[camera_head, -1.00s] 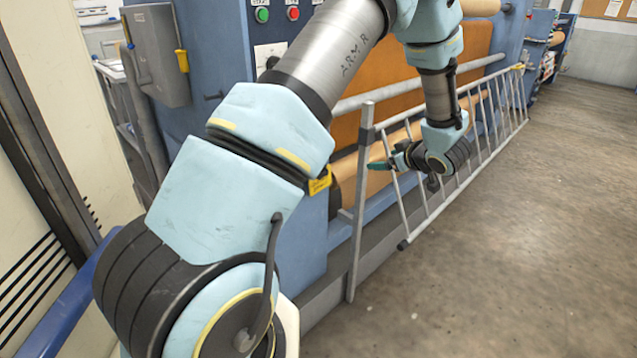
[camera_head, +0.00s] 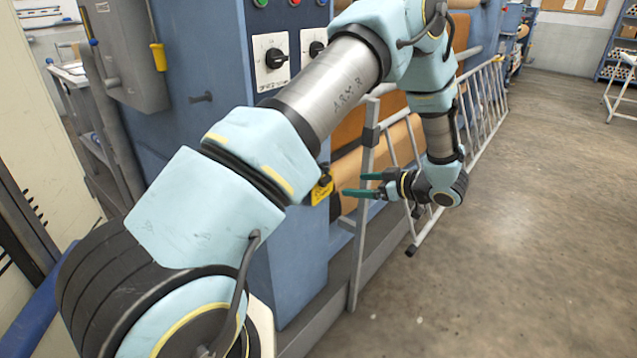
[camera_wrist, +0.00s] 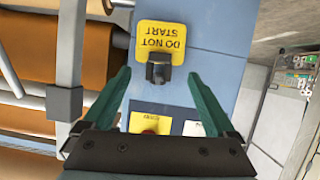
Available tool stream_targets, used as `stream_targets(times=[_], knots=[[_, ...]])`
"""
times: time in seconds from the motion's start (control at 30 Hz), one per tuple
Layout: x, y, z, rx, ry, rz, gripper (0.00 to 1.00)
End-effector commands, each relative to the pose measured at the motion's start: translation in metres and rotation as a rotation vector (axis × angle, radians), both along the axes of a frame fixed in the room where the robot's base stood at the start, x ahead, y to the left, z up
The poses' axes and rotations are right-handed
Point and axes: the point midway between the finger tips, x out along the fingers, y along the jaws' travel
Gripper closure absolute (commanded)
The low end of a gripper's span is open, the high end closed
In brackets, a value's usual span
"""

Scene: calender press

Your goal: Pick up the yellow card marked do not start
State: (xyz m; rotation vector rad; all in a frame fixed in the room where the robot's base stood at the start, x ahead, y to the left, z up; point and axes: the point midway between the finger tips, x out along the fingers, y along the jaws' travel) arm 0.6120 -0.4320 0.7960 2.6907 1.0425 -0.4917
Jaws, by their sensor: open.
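The yellow card (camera_wrist: 162,38) reads DO NOT START and appears upside down in the wrist view, on the blue machine panel. A dark knob or holder (camera_wrist: 158,70) overlaps its lower edge in that view. In the head view the yellow card (camera_head: 321,191) is partly hidden behind my arm. My gripper (camera_head: 352,184) is open and empty, its green fingers pointing left toward the card, with a gap between. In the wrist view my gripper (camera_wrist: 158,78) has its fingers to either side below the card.
A grey barrier gate (camera_head: 362,215) stands beside the panel, close to my gripper, and it also shows at the left in the wrist view. Orange-brown rollers (camera_head: 385,150) lie behind it. Rotary switches (camera_head: 277,59) sit higher on the panel. The floor at right is clear.

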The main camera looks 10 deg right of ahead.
Motion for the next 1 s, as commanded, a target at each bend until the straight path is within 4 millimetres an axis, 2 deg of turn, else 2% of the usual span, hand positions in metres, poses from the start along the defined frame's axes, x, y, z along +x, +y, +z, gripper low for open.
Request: stream_targets(times=[0.2, 0.47, 0.7, 1.0], knots=[[0.024, 0.022, -0.011, 0.001, 0.001, 0.003, 0.09], [0.039, 0.035, -0.016, 0.000, 0.000, 0.001, 0.09], [0.063, 0.058, -0.025, 0.001, 0.001, 0.001, 0.09], [0.069, 0.062, -0.030, 0.000, 0.000, -0.001, 0.09]])
